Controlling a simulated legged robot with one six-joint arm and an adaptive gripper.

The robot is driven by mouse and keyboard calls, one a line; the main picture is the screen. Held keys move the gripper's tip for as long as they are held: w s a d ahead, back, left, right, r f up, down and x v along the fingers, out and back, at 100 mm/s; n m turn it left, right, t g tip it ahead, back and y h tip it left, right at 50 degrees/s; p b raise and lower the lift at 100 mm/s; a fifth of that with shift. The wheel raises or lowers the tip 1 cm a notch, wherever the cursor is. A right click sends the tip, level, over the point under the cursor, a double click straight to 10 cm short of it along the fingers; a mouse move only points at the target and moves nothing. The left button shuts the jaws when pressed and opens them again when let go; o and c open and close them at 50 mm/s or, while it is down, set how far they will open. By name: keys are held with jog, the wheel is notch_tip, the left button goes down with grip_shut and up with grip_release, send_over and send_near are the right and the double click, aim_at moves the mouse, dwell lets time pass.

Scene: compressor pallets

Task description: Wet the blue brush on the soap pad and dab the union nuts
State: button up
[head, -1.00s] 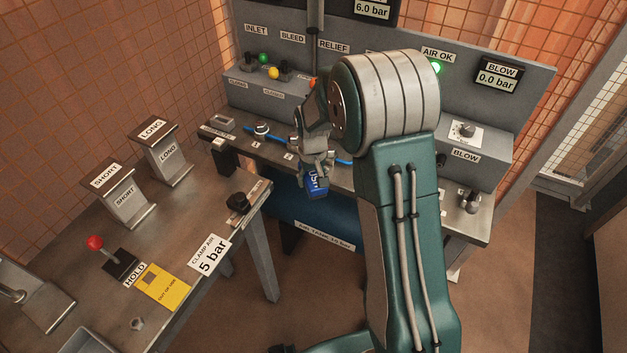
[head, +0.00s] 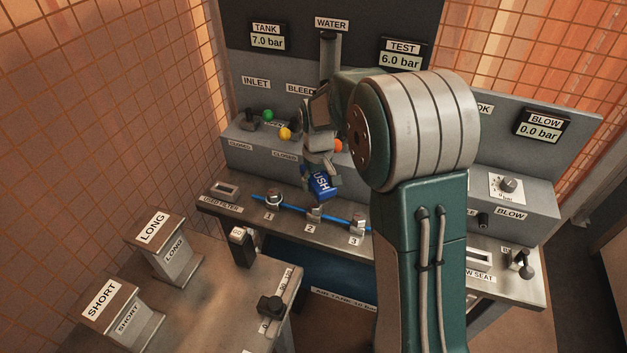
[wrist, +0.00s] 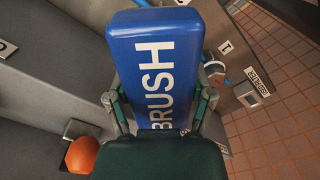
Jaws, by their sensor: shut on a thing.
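My gripper (head: 319,168) is shut on the blue brush (head: 322,187), a block lettered BRUSH. The brush also fills the middle of the wrist view (wrist: 155,60), between the two fingers. It is held above the bench, near union nut 2 (head: 313,213) in the head view; I cannot tell whether it touches anything. Union nut 1 (head: 273,198) and union nut 3 (head: 355,232) sit along the blue pipe (head: 292,209). Nut 1 also shows right of the brush in the wrist view (wrist: 215,72). I cannot make out the soap pad.
The panel behind carries a green knob (head: 268,115), a yellow knob (head: 285,133) and an orange knob (head: 335,146), close to my gripper. A used-filter slot (head: 226,189) lies at the bench's left. SHORT (head: 121,318) and LONG (head: 164,248) stands are on the near table.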

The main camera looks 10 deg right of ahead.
aim_at(315, 203)
jog(key=f, duration=0.3)
jog(key=shift+a+f, duration=0.6)
jog(key=shift+f, duration=0.15)
jog(key=shift+d+f, duration=0.1)
jog(key=shift+d, duration=0.35)
jog(key=shift+a+f, duration=0.25)
jog(key=shift+a, duration=0.05)
jog(key=shift+d+f, duration=0.15)
jog(key=shift+f, duration=0.15)
jog(key=shift+r, duration=3.05)
